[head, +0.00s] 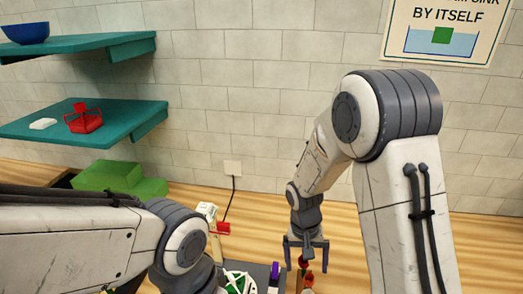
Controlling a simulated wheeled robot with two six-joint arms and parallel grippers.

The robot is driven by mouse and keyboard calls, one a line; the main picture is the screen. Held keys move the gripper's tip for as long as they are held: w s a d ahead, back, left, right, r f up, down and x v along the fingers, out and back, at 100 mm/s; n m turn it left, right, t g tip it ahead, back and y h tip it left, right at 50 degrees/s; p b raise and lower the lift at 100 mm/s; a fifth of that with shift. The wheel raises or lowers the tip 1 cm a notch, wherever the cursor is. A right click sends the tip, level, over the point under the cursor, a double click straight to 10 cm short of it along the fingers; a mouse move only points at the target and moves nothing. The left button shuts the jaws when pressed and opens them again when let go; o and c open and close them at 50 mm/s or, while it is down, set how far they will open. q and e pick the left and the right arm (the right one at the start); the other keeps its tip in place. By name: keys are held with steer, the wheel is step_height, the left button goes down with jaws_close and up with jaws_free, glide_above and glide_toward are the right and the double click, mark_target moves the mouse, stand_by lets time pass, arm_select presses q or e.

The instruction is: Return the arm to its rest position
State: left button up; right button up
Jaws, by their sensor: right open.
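My right gripper (306,266) points down over the wooden counter, with its two fingers spread apart. Red flower heads (303,263) show between and just below its fingers. I cannot tell whether the fingers touch them. My left arm comes in from the left and bends down at the bottom of the view; its gripper is out of the picture.
A dark tray (259,272) with a white and green item (238,283) lies at the bottom centre. Green blocks (120,180) stand at the left. Teal shelves (120,118) hold a red item (84,119) and a blue bowl (25,33). The counter right of my right arm looks clear.

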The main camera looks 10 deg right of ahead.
steer(key=s+a+r+n+b, duration=0.1)
steer(key=s+a+n+b, duration=0.1)
steer(key=s, duration=0.4)
steer(key=s+a+r+n+y+b, duration=0.1)
steer(key=s+a+r+n+b, duration=0.1)
steer(key=s+a+n, duration=0.3)
steer(key=s+a+r+n+t+y+b, duration=0.1)
steer(key=s+a+r+n+b, duration=0.1)
steer(key=s, duration=0.5)
steer(key=a+n+b, duration=0.1)
steer(key=a+b, duration=0.1)
steer(key=shift+s+a+r+n, duration=0.25)
steer(key=shift+s+a+n, duration=0.05)
steer(key=shift+a, duration=0.05)
